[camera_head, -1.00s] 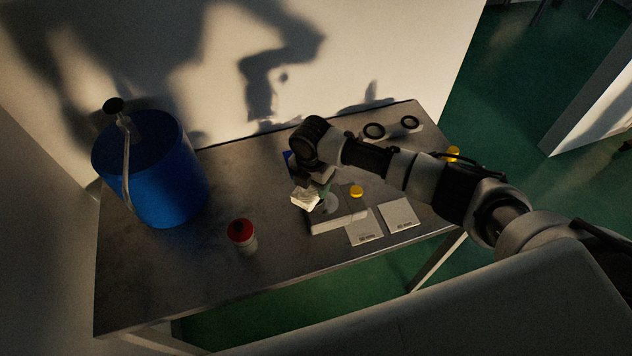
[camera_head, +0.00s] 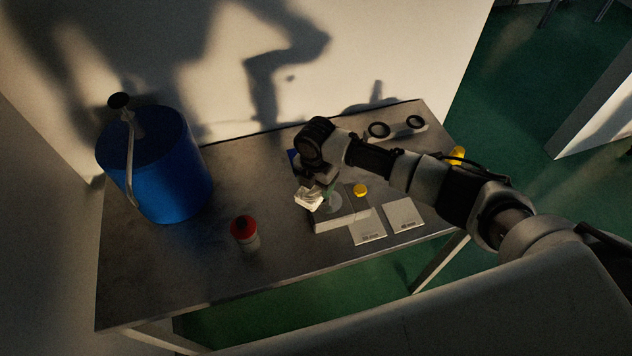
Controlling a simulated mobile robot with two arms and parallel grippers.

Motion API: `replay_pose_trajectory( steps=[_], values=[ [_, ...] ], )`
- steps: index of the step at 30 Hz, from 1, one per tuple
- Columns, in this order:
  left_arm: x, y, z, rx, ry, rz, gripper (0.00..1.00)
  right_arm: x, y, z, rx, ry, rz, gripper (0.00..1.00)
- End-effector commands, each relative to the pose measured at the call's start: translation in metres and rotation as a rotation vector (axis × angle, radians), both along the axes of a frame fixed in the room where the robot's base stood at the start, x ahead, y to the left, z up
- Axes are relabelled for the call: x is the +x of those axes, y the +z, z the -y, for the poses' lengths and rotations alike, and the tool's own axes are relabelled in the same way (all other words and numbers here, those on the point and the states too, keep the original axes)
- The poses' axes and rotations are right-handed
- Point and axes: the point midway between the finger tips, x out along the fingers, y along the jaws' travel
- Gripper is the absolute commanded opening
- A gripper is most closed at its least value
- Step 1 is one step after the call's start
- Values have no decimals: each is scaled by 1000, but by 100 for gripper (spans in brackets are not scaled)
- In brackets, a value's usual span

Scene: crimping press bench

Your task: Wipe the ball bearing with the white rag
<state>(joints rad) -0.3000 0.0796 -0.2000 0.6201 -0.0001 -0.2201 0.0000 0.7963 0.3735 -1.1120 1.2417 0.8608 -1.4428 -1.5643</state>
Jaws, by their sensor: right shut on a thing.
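The white rag (camera_head: 308,199) is a small crumpled cloth in the middle of the bench view. My right gripper (camera_head: 312,186) points down and is shut on the rag; its fingers are mostly hidden by the wrist and the cloth. The rag is at the left edge of a low grey block (camera_head: 342,220) with a pale round disc (camera_head: 331,204) on it. I cannot make out the ball bearing for certain; two dark rings (camera_head: 379,130) sit on a light holder at the back right. My left gripper is not in view.
A blue drum with a pump (camera_head: 160,175) stands at the left. A red-capped bottle (camera_head: 244,232) stands near the front. A yellow cap (camera_head: 360,190) and two labelled grey plates (camera_head: 403,215) lie right of the rag. The front left of the bench (camera_head: 170,275) is clear.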

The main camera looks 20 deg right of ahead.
Motion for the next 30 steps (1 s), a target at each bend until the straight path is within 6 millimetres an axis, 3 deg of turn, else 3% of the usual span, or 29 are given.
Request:
replay_pose_trajectory(
  steps=[5, 6, 8, 30],
  values=[
    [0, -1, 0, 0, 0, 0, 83, 0, -2, 0, 0, 0, 0, 39],
    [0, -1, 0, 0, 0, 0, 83, 0, -2, 0, 0, 0, 0, 64],
    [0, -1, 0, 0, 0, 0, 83, 0, -2, 0, 0, 0, 0, 72],
    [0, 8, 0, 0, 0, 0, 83, 0, 5, 0, 0, 0, 0, 72]
  ],
)
